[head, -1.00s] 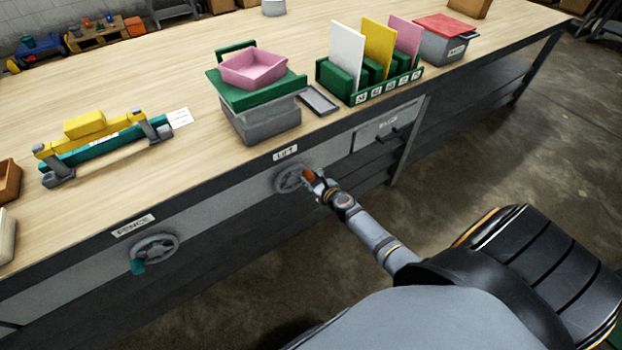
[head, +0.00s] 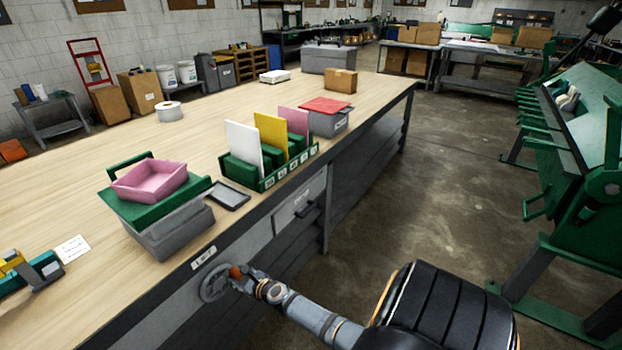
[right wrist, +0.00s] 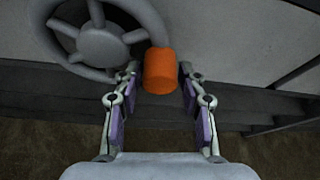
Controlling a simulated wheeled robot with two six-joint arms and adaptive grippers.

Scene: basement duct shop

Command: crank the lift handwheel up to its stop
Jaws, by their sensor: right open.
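The lift handwheel (head: 214,283) is a grey spoked wheel on the bench's front face, under a white label (head: 203,257). Its orange crank knob (head: 236,272) sits at the wheel's right side. In the right wrist view the wheel (right wrist: 100,45) is at the upper left and the orange knob (right wrist: 160,71) stands between my fingers. My right gripper (head: 243,279) is open around the knob, with the fingers (right wrist: 159,88) on either side of it. The lift (head: 155,205) on the bench has a grey base, a green platform and a pink tray (head: 150,181). My left gripper is out of view.
A green rack (head: 265,172) with white, yellow and pink panels and a grey box with a red lid (head: 325,112) stand along the bench edge. A drawer (head: 298,205) is right of the wheel. A green machine (head: 580,170) stands far right, with open floor between.

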